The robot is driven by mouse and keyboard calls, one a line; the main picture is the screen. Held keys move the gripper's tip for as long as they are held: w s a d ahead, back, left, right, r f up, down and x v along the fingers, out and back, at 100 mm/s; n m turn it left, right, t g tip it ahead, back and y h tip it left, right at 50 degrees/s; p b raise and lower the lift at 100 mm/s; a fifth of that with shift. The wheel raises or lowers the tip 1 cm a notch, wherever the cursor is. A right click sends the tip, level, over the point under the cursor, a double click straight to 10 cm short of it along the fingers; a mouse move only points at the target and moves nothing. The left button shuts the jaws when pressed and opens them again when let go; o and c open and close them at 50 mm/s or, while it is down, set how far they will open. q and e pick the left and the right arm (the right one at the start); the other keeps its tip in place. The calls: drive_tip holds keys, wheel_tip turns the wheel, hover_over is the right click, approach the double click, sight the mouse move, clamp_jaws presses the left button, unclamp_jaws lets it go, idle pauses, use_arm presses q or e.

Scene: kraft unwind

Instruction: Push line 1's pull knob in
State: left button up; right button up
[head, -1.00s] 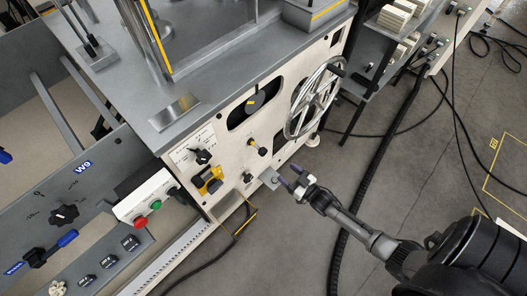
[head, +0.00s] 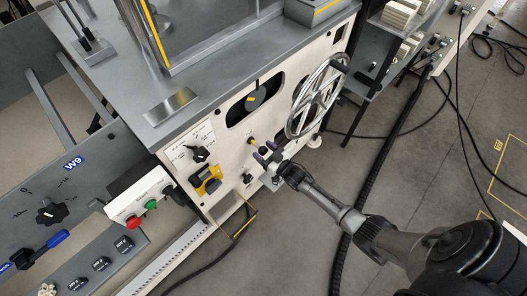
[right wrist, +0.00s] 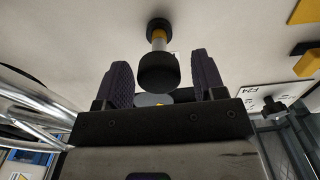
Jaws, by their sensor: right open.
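The pull knob (head: 253,142) is black with a yellow band and sits on the cream front panel (head: 228,130), left of the handwheel. In the right wrist view, the black knob head (right wrist: 158,71) stands out from the panel on a short silver shaft with a yellow band. My right gripper (head: 267,152) is open just in front of the knob. In the right wrist view, its two dark ridged fingers (right wrist: 163,84) are spread on either side of the knob head, with gaps visible on both sides. My left gripper is not in view.
A spoked handwheel (head: 317,98) is close to the right. A black rotary switch (head: 201,154) and a yellow part (head: 207,181) are to the left. A button box (head: 143,198) stands at lower left. Cables lie on the open floor (head: 300,225) at right.

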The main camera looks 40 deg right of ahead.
drive_tip(key=shift+w, duration=0.15)
drive_tip(key=shift+c, duration=0.2)
clamp_jaws()
idle(0.4)
